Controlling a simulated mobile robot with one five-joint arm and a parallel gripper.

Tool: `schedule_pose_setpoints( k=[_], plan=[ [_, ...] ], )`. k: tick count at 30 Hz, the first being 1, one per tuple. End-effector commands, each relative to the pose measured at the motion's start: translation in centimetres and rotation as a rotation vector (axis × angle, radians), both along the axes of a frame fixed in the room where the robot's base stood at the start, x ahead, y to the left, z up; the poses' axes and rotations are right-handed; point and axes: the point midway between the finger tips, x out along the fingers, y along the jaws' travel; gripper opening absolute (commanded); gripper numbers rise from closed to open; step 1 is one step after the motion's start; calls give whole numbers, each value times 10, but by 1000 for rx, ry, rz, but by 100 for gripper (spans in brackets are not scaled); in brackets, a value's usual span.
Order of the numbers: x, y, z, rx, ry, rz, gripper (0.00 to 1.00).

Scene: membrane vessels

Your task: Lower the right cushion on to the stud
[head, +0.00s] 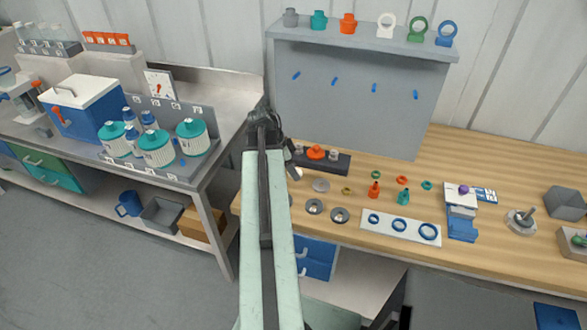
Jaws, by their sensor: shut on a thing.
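My gripper (294,168) is at the end of my arm, over the left part of the wooden bench, small and partly hidden by my arm. It is shut on a small pale rounded piece, the right cushion (297,174), held close above the bench top. Two dark grey round discs with pale centres, one left (314,206) and one right (340,215), lie just in front and to the right. A plain grey disc (321,185) lies beside the held piece. I cannot tell which small part is the stud; the cushion's underside is hidden.
A dark block (335,163) with an orange knob stands behind my gripper. Small orange and teal bottles (374,190) and a white strip with blue rings (400,229) are to the right. A grey panel (360,95) rises behind. The steel bench (220,130) is at left.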

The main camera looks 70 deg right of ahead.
Motion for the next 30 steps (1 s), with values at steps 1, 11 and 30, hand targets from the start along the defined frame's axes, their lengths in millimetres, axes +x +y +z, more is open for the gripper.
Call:
schedule_pose_setpoints(
  k=[1, 11, 30],
  plan=[
    [0, 0, 22, 0, 0, 0, 7],
    [0, 0, 71, 0, 0, 0, 7],
    [1, 0, 111, 0, 0, 1, 7]
  ],
)
